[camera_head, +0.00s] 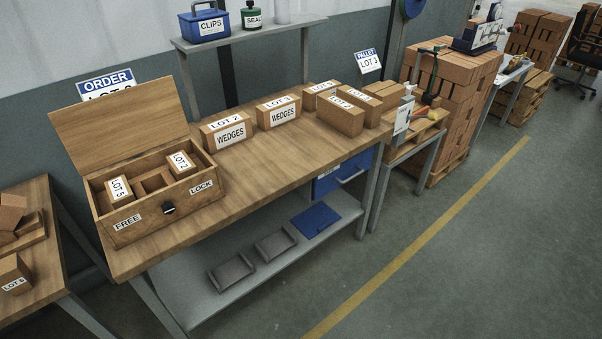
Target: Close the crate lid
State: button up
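A wooden crate (149,218) stands at the left end of the wooden workbench. Its lid (124,127) is open and stands up at the back, leaning slightly backward. The front wall carries FREE and LOCK labels and a dark latch knob (168,209) between them. Inside are a block labelled LOT 5 (118,190) on the left and a block labelled LOT 2 (181,163) on the right, with wooden pieces between them. My gripper is not in view.
Wedge boxes (229,132) stand right of the crate along the bench (262,166). A grey shelf (250,36) rises behind. A blue ORDER sign (109,83) sits behind the lid. A second table (42,272) is close on the left. Floor (480,250) in front is clear.

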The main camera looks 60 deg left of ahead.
aim_at(98, 133)
jog(key=z, duration=0.75)
jog(key=k, duration=0.1)
jog(key=u, duration=1.8)
jog(key=i, duration=0.25)
jog(key=u, duration=2.35)
